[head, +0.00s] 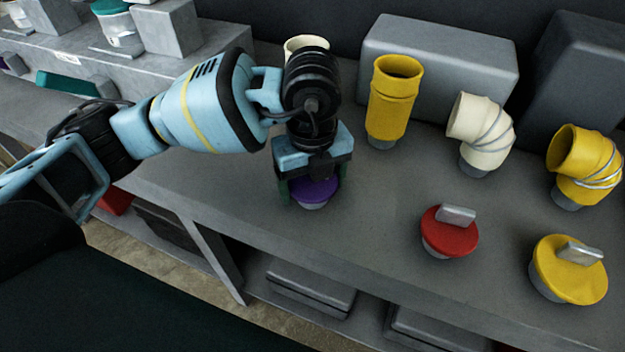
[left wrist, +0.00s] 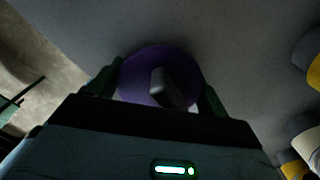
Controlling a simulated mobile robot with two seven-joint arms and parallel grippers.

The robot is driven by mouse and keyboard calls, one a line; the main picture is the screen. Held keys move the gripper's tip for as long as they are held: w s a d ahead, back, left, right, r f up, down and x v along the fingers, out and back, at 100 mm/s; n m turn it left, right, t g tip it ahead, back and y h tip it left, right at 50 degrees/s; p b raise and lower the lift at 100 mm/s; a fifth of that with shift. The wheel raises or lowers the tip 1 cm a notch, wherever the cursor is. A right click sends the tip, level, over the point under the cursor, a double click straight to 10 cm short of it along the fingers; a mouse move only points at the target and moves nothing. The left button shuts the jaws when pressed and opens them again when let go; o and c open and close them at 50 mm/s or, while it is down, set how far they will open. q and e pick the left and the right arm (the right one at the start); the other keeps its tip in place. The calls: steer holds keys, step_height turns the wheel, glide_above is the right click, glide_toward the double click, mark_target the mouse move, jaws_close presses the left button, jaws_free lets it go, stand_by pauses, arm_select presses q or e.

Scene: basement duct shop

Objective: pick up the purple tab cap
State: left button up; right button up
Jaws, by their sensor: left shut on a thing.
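The purple tab cap (head: 316,192) is under my left gripper (head: 311,190), near the front edge of the grey bench. It has a round purple top and a pale lower rim. In the left wrist view the purple tab cap (left wrist: 137,76) shows with its grey tab upright, between the two dark green fingers (left wrist: 157,92). The left gripper is shut on the cap, one finger on each side. I cannot tell whether the cap touches the bench. The gripper hides part of its top in the head view. My right gripper is not in view.
A red tab cap (head: 450,236) and a yellow tab cap (head: 568,270) stand to the right. Behind are a yellow straight duct (head: 392,105), a cream elbow (head: 484,135), a yellow elbow (head: 585,170) and a grey box (head: 440,58). A cream piece (head: 306,43) stands behind my wrist.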

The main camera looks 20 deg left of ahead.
arm_select(q)
steer(key=shift+r, duration=0.15)
step_height(320, 180, up, 3)
steer(key=shift+r, duration=0.15)
steer(key=s+a+r+b, duration=0.1)
steer(key=s+a, duration=0.8)
steer(key=a, duration=0.4)
steer(key=shift+a+r, duration=0.15)
steer(key=shift+r, duration=0.05)
